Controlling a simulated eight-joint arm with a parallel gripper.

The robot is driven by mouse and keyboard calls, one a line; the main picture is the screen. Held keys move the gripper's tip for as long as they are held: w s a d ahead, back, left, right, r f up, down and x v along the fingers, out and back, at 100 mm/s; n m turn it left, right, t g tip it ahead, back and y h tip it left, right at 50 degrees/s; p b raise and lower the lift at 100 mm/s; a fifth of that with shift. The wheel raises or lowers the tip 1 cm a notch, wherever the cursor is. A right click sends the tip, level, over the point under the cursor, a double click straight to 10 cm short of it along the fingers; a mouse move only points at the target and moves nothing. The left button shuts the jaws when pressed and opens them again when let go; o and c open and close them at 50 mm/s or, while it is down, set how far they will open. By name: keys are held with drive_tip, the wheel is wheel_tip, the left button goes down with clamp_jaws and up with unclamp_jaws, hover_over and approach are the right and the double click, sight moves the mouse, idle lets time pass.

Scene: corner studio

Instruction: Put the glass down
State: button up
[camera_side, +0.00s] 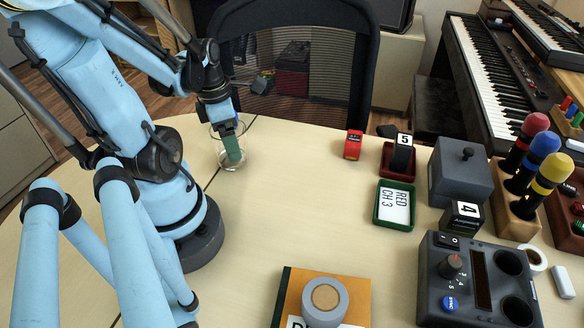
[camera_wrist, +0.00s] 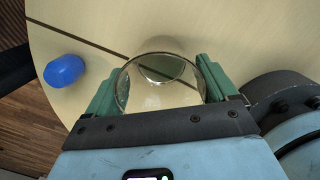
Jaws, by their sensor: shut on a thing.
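The clear glass (camera_side: 219,153) is upright over the left part of the table, in front of the chair. In the wrist view the glass (camera_wrist: 160,100) lies between my gripper's two green fingers, one on each side of its wall. My gripper (camera_side: 232,152) is shut on it; in the side view one green finger covers part of the glass. The glass's base is at or just above the tabletop (camera_side: 270,215); I cannot tell whether it touches.
A blue object (camera_wrist: 64,71) lies near the table edge in the wrist view. A red item (camera_side: 354,144), a green tray (camera_side: 394,222), a grey box (camera_side: 461,172) and a tape roll (camera_side: 325,299) on a book are further right. The table's middle is clear. A chair (camera_side: 300,60) stands behind.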

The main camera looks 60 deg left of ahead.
drive_tip(key=shift+f, duration=0.1)
drive_tip(key=o, duration=1)
drive_tip(key=shift+o, duration=0.2)
drive_tip(key=shift+s+r, duration=0.65)
drive_tip(key=shift+r, duration=5.35)
drive_tip(key=w+d+m+t, duration=0.2)
drive_tip(key=w+d+m, duration=0.3)
drive_tip(key=m, duration=0.6)
drive_tip(key=w+d+f+m+t, duration=0.1)
drive_tip(key=w+d+m, duration=0.3)
drive_tip(key=m, duration=0.7)
drive_tip(key=w+d+f+m+t, duration=0.1)
drive_tip(key=w+d+m, duration=0.4)
drive_tip(key=m, duration=0.7)
drive_tip(key=shift+w+d+t, duration=0.3)
drive_tip(key=shift+d+t, duration=0.5)
drive_tip(key=shift+t, duration=0.1)
